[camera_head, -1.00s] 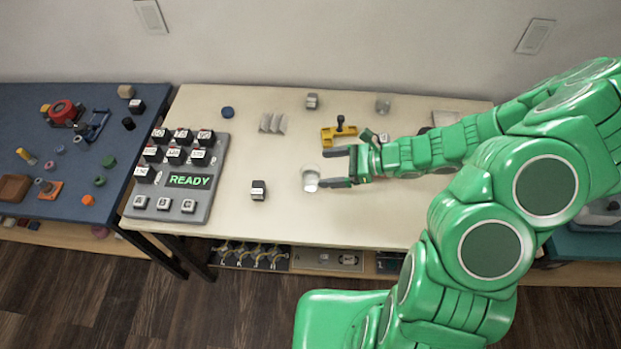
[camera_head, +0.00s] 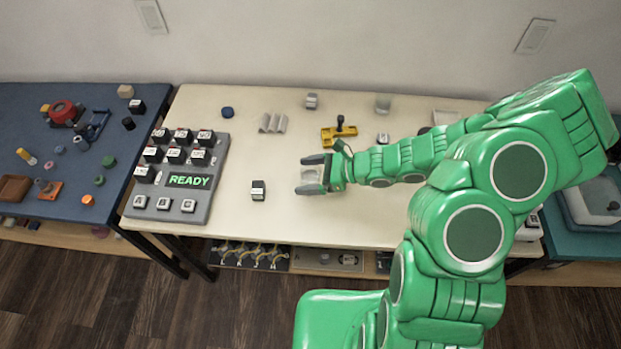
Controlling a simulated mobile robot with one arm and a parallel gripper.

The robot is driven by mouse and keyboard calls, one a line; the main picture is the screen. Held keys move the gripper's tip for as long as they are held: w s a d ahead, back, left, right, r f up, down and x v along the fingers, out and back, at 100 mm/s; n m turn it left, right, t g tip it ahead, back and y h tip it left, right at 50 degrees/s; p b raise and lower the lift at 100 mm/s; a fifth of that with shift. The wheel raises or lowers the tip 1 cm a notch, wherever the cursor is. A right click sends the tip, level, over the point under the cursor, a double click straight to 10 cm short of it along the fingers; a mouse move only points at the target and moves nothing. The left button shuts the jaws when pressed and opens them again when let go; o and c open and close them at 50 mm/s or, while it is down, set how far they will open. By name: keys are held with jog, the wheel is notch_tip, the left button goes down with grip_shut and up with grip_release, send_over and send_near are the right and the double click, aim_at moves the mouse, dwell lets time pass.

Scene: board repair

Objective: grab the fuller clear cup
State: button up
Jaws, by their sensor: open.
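How full each cup is cannot be told clearly at this size.
A black-and-white cube (camera_head: 258,190) lies left of my gripper. A yellow holder with a black knob (camera_head: 339,133) is behind it. A grey board reading READY (camera_head: 190,181) with several cubes is at the left. The table's front middle is clear.

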jog(key=shift+a+f, duration=0.2)
jog(key=shift+a, duration=0.3)
jog(key=c, duration=1.1)
jog(key=shift+r, duration=4.85)
